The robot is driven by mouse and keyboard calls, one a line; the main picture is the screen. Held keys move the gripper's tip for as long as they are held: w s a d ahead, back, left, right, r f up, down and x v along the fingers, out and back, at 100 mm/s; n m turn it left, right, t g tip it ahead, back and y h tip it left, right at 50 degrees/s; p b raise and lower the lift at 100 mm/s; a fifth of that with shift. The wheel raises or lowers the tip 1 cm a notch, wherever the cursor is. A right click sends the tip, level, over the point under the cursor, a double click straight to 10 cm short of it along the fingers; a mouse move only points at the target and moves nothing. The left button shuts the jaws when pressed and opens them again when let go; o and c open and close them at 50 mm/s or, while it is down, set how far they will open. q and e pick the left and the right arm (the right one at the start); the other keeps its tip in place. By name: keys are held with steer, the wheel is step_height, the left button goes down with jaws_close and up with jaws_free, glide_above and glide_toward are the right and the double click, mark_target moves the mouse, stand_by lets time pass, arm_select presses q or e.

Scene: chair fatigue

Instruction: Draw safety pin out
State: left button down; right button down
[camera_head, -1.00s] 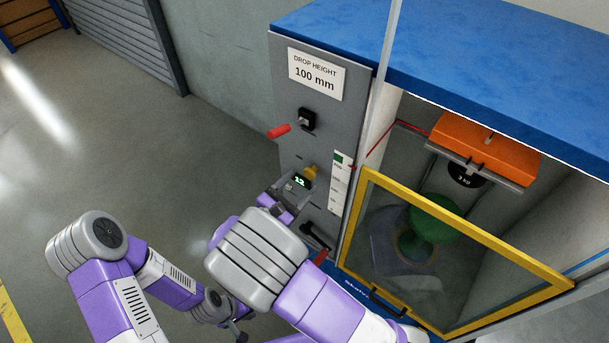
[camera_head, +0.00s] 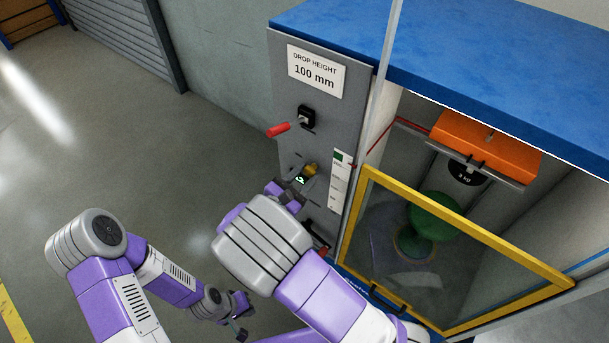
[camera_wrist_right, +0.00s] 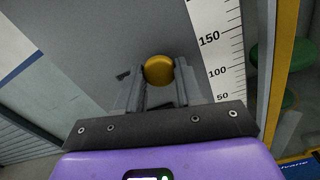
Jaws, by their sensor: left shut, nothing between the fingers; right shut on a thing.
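The safety pin shows as a round yellow knob (camera_head: 311,170) on the grey front panel of the machine, below the red-handled lever. In the right wrist view the knob (camera_wrist_right: 159,70) sits between the fingertips. My right gripper (camera_head: 302,180) is shut on it, with the fingers pointing at the panel. The pin's shaft is hidden behind the knob and fingers. My left gripper (camera_head: 242,328) is shut and empty, low in the head view, well away from the panel.
A red-handled lever (camera_head: 279,130) juts out above the knob. A white scale strip (camera_wrist_right: 219,50) runs just right of the fingers. The yellow-framed door (camera_head: 455,226) stands to the right, with an orange weight (camera_head: 486,147) behind and above it. Open floor lies left.

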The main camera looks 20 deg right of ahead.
steer(key=p+v, duration=0.1)
steer(key=v, duration=0.6)
steer(key=shift+s+a, duration=0.1)
steer(key=shift+a, duration=0.05)
steer(key=c, duration=1.1)
jaws_free()
steer(key=o, duration=0.4)
steer(key=shift+s+a, duration=0.1)
steer(key=shift+a, duration=0.05)
